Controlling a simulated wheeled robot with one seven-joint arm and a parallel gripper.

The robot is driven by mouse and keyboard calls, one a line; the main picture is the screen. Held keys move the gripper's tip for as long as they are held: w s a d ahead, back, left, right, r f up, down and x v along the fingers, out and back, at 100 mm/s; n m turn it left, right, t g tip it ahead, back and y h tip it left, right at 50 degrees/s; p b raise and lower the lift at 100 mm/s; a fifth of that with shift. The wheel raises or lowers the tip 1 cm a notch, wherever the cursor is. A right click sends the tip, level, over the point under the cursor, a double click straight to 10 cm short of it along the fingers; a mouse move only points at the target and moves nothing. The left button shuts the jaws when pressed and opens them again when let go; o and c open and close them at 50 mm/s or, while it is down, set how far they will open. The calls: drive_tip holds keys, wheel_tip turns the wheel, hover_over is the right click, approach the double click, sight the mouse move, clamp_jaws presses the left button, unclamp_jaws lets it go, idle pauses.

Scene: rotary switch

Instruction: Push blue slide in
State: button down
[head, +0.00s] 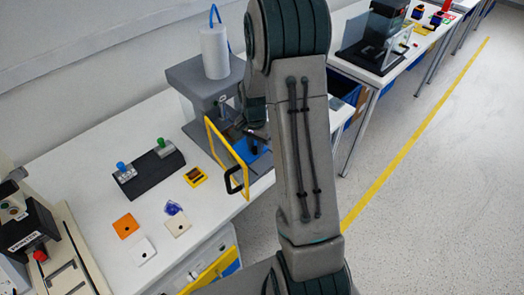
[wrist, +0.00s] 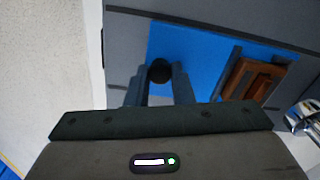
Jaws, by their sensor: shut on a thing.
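The blue slide (wrist: 200,55) is a flat blue plate with a round black knob (wrist: 159,71), set against a dark grey surface in the wrist view. My gripper (wrist: 159,80) has its two fingers on either side of the knob and is shut on it. In the head view a bit of the blue slide (head: 251,153) shows low inside the grey press machine (head: 196,82), behind the yellow-framed door (head: 226,155). My arm hides much of the machine's right side and most of my gripper there.
An orange-brown piece (wrist: 252,80) sits in a dark holder on the slide. The door stands open with a black handle (head: 236,181). A black box with blue and green knobs (head: 148,173), a small yellow part (head: 195,177) and flat plates (head: 126,226) lie left on the white table.

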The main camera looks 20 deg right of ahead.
drive_tip(key=c, duration=1.3)
unclamp_jaws()
drive_tip(key=shift+o, duration=0.2)
wheel_tip(320, 180, up, 14)
drive_tip(key=shift+b, duration=0.4)
drive_tip(key=shift+f, duration=0.1)
